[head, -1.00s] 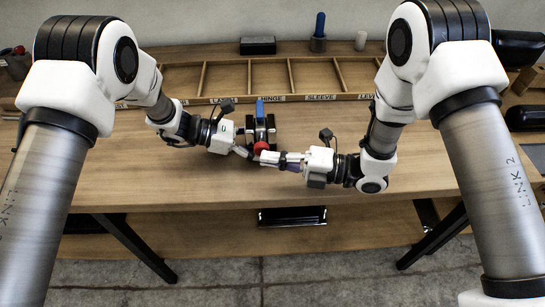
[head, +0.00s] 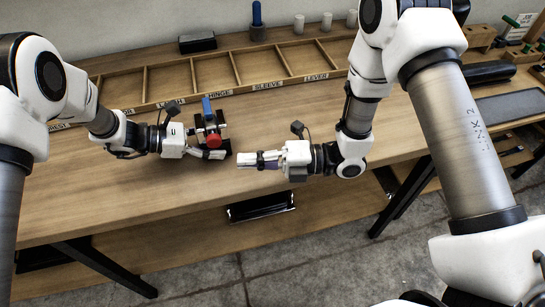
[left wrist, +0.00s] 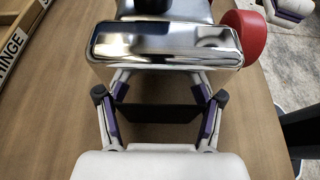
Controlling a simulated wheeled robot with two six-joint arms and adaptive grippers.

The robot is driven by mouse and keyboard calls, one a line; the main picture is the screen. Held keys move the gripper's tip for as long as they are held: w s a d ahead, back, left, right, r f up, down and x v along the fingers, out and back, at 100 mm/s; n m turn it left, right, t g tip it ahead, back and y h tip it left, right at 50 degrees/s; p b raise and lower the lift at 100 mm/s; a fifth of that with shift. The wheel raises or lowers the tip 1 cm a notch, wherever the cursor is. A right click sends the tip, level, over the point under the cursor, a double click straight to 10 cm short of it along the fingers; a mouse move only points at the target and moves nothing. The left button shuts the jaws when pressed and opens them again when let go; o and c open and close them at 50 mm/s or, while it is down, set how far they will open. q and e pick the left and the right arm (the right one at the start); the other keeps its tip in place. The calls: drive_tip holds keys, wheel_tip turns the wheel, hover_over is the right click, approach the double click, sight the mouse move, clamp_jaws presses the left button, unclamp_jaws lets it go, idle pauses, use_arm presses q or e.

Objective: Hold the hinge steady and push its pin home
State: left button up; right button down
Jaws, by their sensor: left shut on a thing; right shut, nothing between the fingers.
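The hinge shows in the left wrist view as a shiny metal block (left wrist: 165,42) with a dark part in front of it. A round red pin head (left wrist: 245,38) sits at its right side. In the head view the red pin head (head: 213,139) faces my side of the bench, below an upright blue part (head: 207,106). My left gripper (head: 216,154) is shut on the hinge from the left. Its fingers (left wrist: 160,108) stand on either side of a dark part. My right gripper (head: 240,160) is shut and empty, apart from the red head, to its right. How deep the pin sits is hard to tell.
A divided wooden tray (head: 165,98) with labelled compartments lies behind the hinge. A black box (head: 197,42), a blue-handled tool (head: 257,20) and pale cylinders (head: 299,24) stand farther back. The bench's front (head: 150,205) is clear.

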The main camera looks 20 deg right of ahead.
use_arm(q)
drive_tip(key=shift+d, duration=0.25)
use_arm(e)
drive_tip(key=v, duration=0.5)
drive_tip(key=shift+d, duration=0.3)
use_arm(q)
drive_tip(key=shift+a, duration=0.1)
use_arm(e)
drive_tip(key=shift+s+d, duration=0.15)
drive_tip(key=shift+d, duration=0.05)
use_arm(q)
drive_tip(key=shift+w, duration=0.1)
drive_tip(key=o, duration=1.8)
drive_tip(key=shift+c, duration=0.2)
